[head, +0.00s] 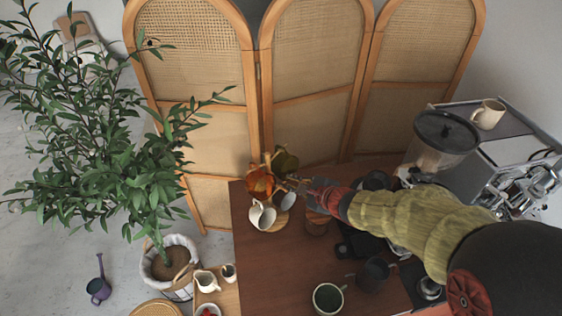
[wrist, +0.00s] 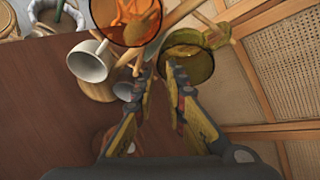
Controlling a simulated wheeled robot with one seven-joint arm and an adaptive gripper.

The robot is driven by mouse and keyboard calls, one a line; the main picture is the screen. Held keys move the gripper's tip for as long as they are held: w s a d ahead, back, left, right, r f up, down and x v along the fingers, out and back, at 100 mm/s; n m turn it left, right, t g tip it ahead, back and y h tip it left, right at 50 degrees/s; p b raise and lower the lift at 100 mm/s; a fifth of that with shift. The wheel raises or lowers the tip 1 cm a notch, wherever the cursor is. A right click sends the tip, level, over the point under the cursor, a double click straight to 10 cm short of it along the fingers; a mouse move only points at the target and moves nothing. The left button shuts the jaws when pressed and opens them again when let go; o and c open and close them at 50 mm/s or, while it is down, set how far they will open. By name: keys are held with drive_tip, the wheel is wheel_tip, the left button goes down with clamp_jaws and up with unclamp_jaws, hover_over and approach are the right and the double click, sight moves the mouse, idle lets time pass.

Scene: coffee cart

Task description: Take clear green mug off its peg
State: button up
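The clear green mug (head: 285,160) hangs on the mug tree at the back left of the cart top. In the wrist view the green mug (wrist: 190,62) is just beyond my fingertips, a little right of them. A wooden peg end shows at its upper right. My gripper (wrist: 158,72) is open, with nothing seen between its fingers; the right fingertip overlaps the mug's lower left edge in the picture. I cannot tell whether they touch. In the head view my gripper (head: 299,183) is small and partly hidden among the mugs.
A clear orange mug (wrist: 128,20) and a white mug (wrist: 89,61) hang left of the green one. A folding screen (head: 315,80) stands close behind. A plant (head: 110,130) is at left. A green-lined cup (head: 328,298) and a dark pitcher (head: 373,275) stand in front.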

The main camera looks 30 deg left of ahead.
sight(281, 160)
drive_tip(key=x, duration=0.5)
drive_tip(key=shift+a+p, duration=0.35)
drive_tip(key=shift+r, duration=0.1)
drive_tip(key=shift+c, duration=0.9)
clamp_jaws()
